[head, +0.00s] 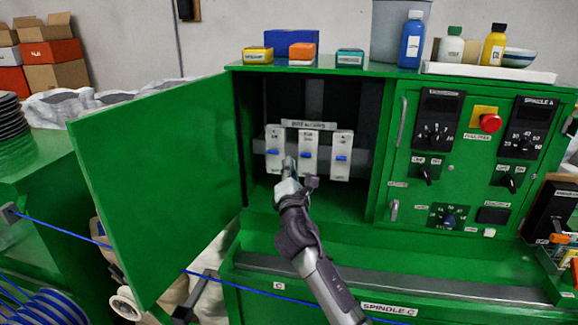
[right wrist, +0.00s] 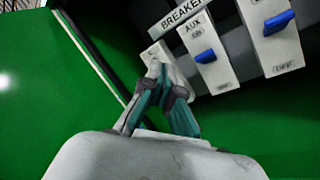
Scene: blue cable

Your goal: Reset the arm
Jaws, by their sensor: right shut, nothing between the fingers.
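My right gripper (head: 288,168) is inside the open green cabinet, in front of the breaker row. In the right wrist view its fingers (right wrist: 160,72) are closed together with nothing between them. Its tip overlaps the space between the left breaker (head: 274,140) and the middle breaker (head: 309,142); I cannot tell whether it touches either. The right breaker (head: 342,142) stands clear. All three are white with blue levers. Two blue levers show in the right wrist view, one on the AUX breaker (right wrist: 206,57). My left gripper is not in view.
The green cabinet door (head: 160,180) stands open at the left of my right arm. A control panel (head: 460,190) with knobs and a red button is at the right. A blue cable (head: 235,283) runs across the front below. Boxes and bottles stand on top.

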